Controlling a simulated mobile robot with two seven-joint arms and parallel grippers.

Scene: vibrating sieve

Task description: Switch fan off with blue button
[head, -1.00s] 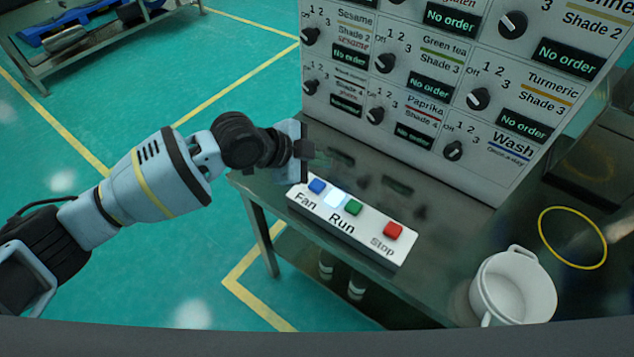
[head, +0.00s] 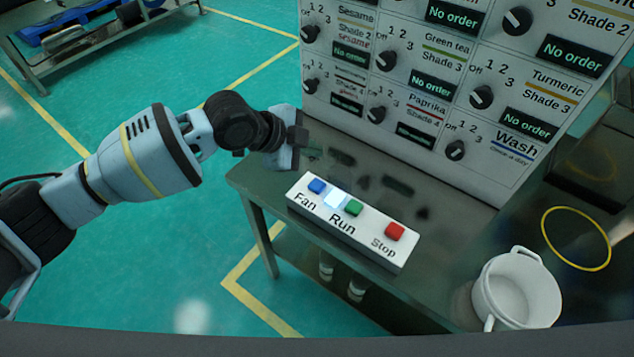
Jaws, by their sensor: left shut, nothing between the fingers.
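The blue button (head: 317,186) sits at the left end of a white button box (head: 376,251), above the word "Fan". My left gripper (head: 301,137) is shut and empty. It is above the table's left corner, behind the blue button in the view and apart from it. All the buttons are in plain sight. My right gripper is not in view.
The box lies on a dark metal table (head: 262,180). Behind it stands a white panel (head: 400,160) with knobs and "No order" displays. A white pot (head: 515,290) stands at the right, near a yellow ring (head: 576,238). The table is clear between box and panel.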

